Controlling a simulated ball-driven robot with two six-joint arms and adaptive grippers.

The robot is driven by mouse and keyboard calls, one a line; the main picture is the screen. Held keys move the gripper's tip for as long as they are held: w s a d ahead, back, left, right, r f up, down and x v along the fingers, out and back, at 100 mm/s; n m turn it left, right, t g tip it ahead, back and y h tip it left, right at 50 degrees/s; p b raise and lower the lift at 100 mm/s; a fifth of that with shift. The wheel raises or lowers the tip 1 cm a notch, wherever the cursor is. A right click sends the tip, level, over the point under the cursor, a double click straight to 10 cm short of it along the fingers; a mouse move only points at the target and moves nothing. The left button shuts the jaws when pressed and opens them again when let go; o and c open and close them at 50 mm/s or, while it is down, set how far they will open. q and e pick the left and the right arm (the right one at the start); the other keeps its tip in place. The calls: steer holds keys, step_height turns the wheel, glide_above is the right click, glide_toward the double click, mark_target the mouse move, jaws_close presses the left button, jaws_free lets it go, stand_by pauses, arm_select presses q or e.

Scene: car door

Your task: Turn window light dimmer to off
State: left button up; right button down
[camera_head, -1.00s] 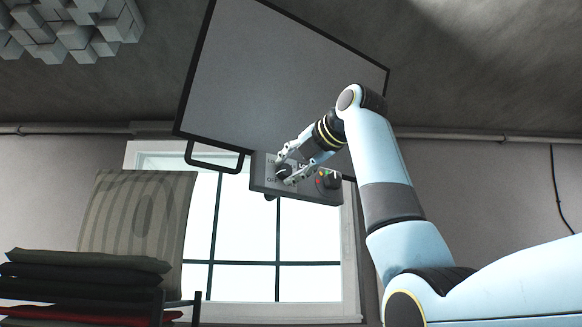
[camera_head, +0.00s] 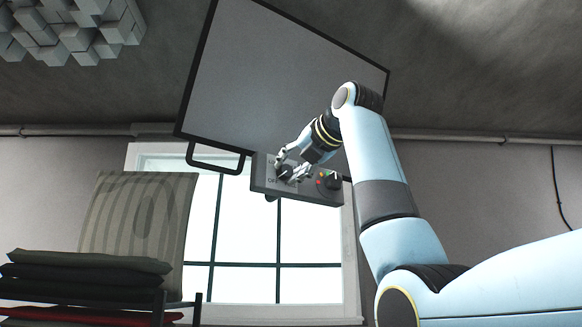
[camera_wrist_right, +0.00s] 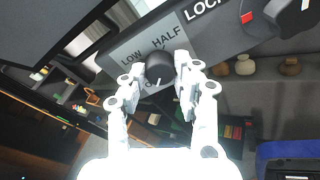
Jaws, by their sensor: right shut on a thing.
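The dimmer knob (camera_wrist_right: 160,66) is black and round, on a grey control box (camera_head: 322,196) under the large panel. In the right wrist view it sits between the two white fingers of my right gripper (camera_wrist_right: 156,76), which is shut on it. LOW and HALF labels show above it. Its white mark points down, near a label that begins with O and is partly hidden. In the head view my right gripper (camera_head: 287,171) covers most of the knob, and an OFF label shows to its lower left. My left gripper is not in view.
A second knob (camera_head: 333,181) with red and green marks sits on the box's right end; LOCK lettering shows in the wrist view. The large panel (camera_head: 285,75) is above. A bright window (camera_head: 245,240) is behind. Cushions (camera_head: 85,275) are stacked lower left.

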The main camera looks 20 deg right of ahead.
steer(key=shift+f, duration=0.15)
steer(key=c, duration=1)
jaws_free()
steer(key=shift+w, duration=0.1)
steer(key=shift+s, duration=0.3)
steer(key=v, duration=1.1)
steer(key=shift+s+d, duration=0.1)
steer(key=shift+s, duration=0.15)
